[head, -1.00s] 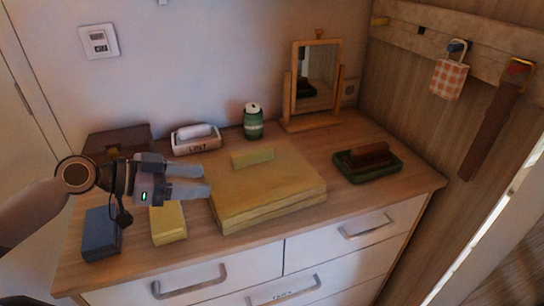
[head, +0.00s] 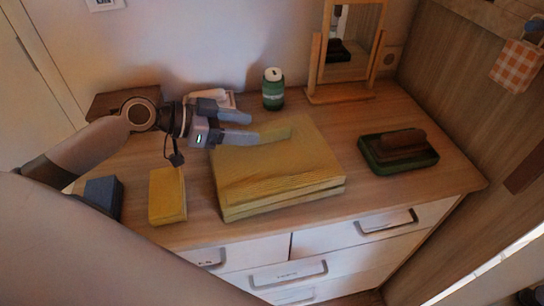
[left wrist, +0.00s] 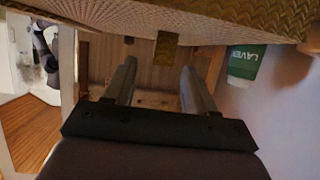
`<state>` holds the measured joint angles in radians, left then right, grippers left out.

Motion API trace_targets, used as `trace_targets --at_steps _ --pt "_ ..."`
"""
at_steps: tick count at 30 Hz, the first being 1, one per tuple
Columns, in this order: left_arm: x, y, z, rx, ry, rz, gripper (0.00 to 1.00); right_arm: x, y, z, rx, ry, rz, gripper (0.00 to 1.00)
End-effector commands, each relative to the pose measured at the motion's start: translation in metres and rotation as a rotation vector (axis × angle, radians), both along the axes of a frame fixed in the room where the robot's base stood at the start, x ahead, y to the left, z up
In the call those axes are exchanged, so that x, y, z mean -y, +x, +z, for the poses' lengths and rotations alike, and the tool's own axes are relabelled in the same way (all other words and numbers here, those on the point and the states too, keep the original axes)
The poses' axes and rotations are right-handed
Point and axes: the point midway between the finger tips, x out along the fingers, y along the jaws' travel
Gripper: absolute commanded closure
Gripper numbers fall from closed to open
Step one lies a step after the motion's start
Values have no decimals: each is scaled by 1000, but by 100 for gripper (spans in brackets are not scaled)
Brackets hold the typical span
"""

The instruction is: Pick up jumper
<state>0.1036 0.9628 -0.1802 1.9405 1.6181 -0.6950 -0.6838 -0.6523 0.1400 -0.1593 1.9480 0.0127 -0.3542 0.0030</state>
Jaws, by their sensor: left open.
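The jumper looks to be the yellow, knit-textured folded stack (head: 280,175) lying flat in the middle of the dresser top, with a small raised fold (head: 275,137) at its back. My left gripper (head: 248,128) is open and empty at the jumper's back left, its fingers pointing right. In the head view it overlaps the jumper's back edge; I cannot tell whether it touches. My right gripper is not in view.
A green jar (head: 273,90) and a standing mirror (head: 345,50) are behind. A green tray with a brown brush (head: 398,150) is right. A yellow block (head: 167,195) and a dark blue block (head: 104,195) are left. A white box is partly hidden behind my gripper.

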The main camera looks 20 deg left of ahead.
Motion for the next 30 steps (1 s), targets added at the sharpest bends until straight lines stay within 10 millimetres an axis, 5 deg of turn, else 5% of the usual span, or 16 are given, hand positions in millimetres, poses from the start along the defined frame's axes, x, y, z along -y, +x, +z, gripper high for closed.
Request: trace_targets --at_steps 9,17,18,23,30 --pt "26 23 -12 2 -2 1 45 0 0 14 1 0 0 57" --pt "28 24 -15 2 0 1 45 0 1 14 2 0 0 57" --pt "28 24 -15 2 0 1 48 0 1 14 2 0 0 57" --pt "28 24 -15 1 1 1 100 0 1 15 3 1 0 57" --pt "28 24 -14 4 -2 1 100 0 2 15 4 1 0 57"
